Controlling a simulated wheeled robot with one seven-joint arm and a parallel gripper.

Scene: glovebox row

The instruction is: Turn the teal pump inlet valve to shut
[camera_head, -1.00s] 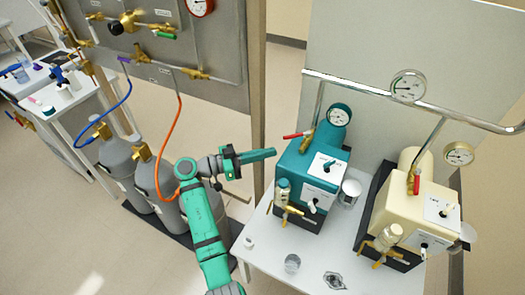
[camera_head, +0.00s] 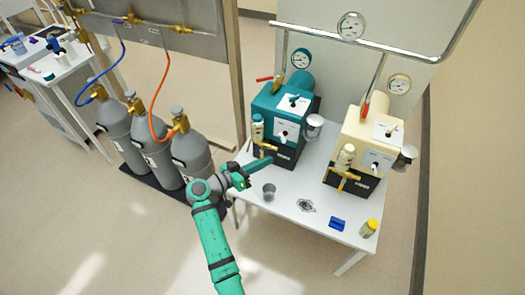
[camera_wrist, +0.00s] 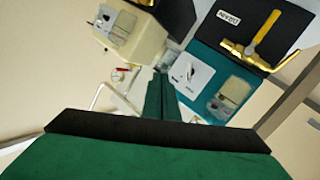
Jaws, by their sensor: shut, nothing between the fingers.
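The teal pump (camera_head: 268,103) stands at the back left of the white table. Its inlet valve has a red lever (camera_head: 265,79) that points left, crosswise to the steel inlet pipe (camera_head: 285,50) rising behind the pump. My gripper (camera_head: 267,162) is shut and empty, low before the pump's front left, near its brass front fitting (camera_head: 259,143). I cannot tell whether the fingertips touch it. The inlet lever is not clear there.
A cream pump (camera_head: 350,130) with an upright red lever (camera_head: 366,104) stands to the right. Grey gas cylinders (camera_head: 155,148) stand left.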

